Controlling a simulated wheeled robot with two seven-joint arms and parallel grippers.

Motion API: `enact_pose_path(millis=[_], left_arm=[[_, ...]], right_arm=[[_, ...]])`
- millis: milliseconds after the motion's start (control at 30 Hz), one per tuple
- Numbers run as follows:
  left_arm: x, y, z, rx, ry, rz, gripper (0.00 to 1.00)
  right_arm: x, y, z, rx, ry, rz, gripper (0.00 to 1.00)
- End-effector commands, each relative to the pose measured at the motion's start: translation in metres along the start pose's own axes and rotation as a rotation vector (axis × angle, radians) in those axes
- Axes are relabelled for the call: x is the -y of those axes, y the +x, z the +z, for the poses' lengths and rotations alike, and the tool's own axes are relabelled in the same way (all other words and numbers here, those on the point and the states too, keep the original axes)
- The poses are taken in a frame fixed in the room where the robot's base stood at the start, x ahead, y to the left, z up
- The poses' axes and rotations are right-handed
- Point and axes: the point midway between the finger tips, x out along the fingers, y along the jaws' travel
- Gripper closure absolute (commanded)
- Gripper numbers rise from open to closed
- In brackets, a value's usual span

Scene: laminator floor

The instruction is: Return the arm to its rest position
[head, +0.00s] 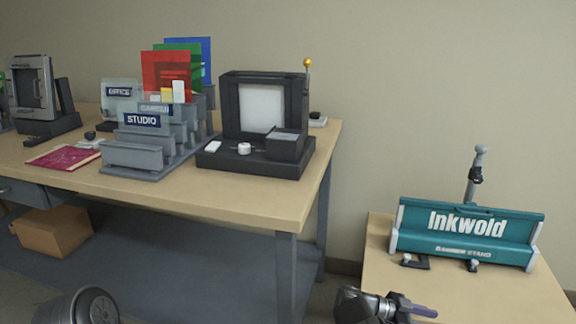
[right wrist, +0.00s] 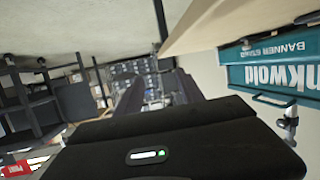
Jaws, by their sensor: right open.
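My right gripper (head: 410,308) shows at the bottom edge of the head view, low in front of the side table. Its jaws are open, and I see nothing held in them. Most of the right arm lies outside the head view. In the right wrist view a dark housing with a small green light fills the lower part, and the scene appears upside down. A dark rounded part at the lower left of the head view looks like part of my left arm. My left gripper is not in view.
A teal Inkwold banner stand (head: 465,232) stands on the side table (head: 455,295), right of the gripper. The long workbench (head: 215,195) holds a dark machine (head: 262,115), grey sign holders (head: 150,150) and a pink sheet (head: 65,153). A cardboard box (head: 52,232) sits beneath.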

Motion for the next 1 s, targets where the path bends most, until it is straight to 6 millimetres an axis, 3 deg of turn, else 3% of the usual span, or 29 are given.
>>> enact_pose_path(millis=[167, 333, 433, 500, 567, 600, 733, 833, 1000], left_arm=[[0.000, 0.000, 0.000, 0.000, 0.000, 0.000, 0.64], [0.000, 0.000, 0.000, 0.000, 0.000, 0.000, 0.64], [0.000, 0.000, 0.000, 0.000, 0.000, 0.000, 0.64], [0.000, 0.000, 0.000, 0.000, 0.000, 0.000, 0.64], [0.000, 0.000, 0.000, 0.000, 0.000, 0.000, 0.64], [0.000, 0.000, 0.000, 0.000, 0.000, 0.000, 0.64], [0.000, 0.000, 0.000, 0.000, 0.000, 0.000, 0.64], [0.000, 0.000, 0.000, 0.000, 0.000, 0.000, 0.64], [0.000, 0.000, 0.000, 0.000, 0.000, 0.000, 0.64]], right_arm=[[-0.006, 0.035, 0.007, -0.036, -0.066, -0.064, 0.55], [-0.012, 0.064, 0.030, -0.028, -0.175, -0.187, 0.55], [-0.021, 0.075, 0.064, 0.031, -0.279, -0.308, 0.55], [-0.034, 0.071, 0.101, 0.120, -0.370, -0.423, 0.55], [-0.051, 0.058, 0.139, 0.226, -0.456, -0.533, 0.55], [-0.065, 0.043, 0.164, 0.308, -0.511, -0.606, 0.55], [-0.124, -0.022, 0.228, 0.577, -0.670, -0.811, 0.55], [-0.176, -0.074, 0.255, 0.764, -0.773, -0.934, 0.55], [-0.254, -0.143, 0.270, 1.001, -0.912, -1.078, 0.55]])
